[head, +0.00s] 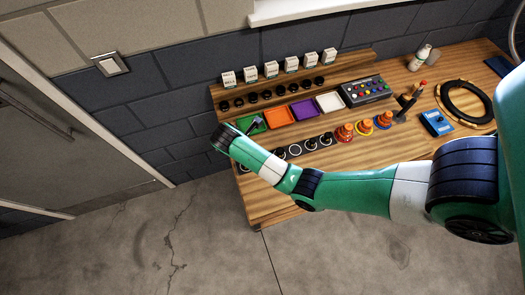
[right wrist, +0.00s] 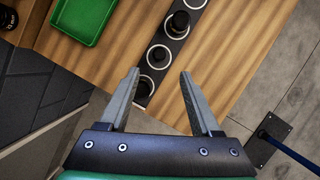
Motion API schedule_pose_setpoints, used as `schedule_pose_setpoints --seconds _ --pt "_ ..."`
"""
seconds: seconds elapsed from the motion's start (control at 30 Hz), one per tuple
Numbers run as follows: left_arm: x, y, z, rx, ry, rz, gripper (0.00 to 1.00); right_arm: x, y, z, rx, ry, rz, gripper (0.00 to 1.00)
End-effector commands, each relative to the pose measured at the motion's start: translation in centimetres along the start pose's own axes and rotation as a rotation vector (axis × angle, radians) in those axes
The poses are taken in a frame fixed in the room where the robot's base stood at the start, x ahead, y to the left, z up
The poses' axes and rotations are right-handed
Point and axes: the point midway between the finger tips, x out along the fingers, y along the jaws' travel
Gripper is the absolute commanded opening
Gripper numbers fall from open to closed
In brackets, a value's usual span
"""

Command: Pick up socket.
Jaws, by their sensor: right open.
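A dark strip (right wrist: 168,43) with white rings lies on the wooden bench. My left gripper is not in view.
Behind are green (head: 247,122), orange (head: 279,117), purple (head: 304,109) and white (head: 330,102) trays. A rack of black sockets (head: 266,95) stands behind them with white labelled boxes (head: 271,69). Orange ringed items (head: 344,133) and a blue box (head: 436,123) are to the right.

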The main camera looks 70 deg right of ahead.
Motion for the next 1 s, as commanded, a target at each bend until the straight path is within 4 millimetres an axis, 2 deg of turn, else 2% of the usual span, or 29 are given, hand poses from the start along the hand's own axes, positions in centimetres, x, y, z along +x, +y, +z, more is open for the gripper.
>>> schedule_pose_setpoints --seconds 0.03,0.2,0.43,0.63,0.73,0.97,1.0 --pt "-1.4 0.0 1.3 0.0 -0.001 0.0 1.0 1.9 0.0 -0.4 0.001 0.0 -0.001 0.65" --pt "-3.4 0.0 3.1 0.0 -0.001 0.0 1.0 4.7 0.0 -0.3 0.001 0.0 0.0 0.65" --pt "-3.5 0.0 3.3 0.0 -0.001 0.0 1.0 5.1 0.0 0.0 0.0 -0.001 0.0 0.65" --pt "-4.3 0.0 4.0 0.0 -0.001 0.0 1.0 8.5 0.0 0.3 0.0 -0.002 -0.004 0.65" --pt "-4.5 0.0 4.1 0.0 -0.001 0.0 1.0 9.6 0.0 0.4 0.0 -0.001 -0.002 0.65" --pt "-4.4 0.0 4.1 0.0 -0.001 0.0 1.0 9.8 0.1 0.4 -0.001 0.0 0.001 0.65" --pt "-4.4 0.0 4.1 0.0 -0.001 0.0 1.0 9.8 0.1 0.4 -0.001 0.0 0.001 0.61"
